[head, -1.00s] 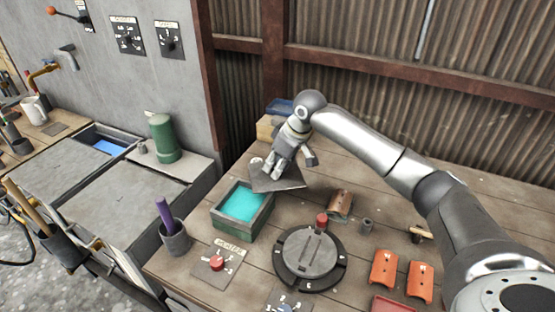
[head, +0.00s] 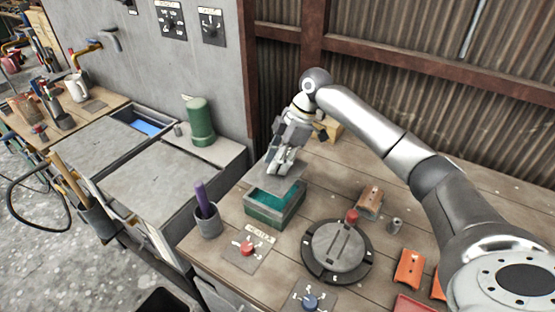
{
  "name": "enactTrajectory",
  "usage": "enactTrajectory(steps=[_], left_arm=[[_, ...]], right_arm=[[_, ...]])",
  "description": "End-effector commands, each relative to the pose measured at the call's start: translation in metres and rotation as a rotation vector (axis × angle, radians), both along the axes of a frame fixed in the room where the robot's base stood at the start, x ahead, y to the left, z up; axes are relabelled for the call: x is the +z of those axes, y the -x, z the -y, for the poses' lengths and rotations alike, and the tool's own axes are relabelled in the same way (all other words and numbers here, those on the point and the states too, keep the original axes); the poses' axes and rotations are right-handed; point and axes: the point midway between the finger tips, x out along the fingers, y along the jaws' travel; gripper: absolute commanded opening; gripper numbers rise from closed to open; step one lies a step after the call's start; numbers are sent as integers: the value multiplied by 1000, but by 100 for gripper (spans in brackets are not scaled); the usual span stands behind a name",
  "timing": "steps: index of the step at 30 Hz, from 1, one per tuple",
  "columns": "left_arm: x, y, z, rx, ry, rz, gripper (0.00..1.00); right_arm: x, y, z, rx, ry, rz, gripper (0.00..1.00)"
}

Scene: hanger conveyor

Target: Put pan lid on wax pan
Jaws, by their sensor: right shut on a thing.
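The wax pan (head: 276,216) is a green square box with turquoise wax inside, standing on the wooden bench. The pan lid (head: 284,176) is a flat grey plate. My right gripper (head: 284,165) is shut on the lid and holds it over the back part of the pan. Turquoise wax still shows along the front and right of the lid. I cannot tell whether the lid touches the rim. My left gripper is not in view.
A round dark dial (head: 337,250) with a grey top stands right of the pan. A grey cup (head: 207,221) with a purple stick is at the left. A red knob plate (head: 246,248) lies in front.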

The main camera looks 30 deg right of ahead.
Motion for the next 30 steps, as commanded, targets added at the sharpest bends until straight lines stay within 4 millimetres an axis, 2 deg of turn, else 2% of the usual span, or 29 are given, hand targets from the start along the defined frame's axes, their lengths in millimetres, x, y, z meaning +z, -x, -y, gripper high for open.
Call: enactTrajectory(steps=[13,15,21,30], left_arm=[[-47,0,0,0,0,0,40],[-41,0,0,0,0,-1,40],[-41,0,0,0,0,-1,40],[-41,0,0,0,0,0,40]], right_arm=[[-40,0,0,-1,1,2,5],[-41,0,0,-2,0,-1,5],[-50,0,0,-1,0,1,5],[-51,0,0,-2,-1,2,5]])
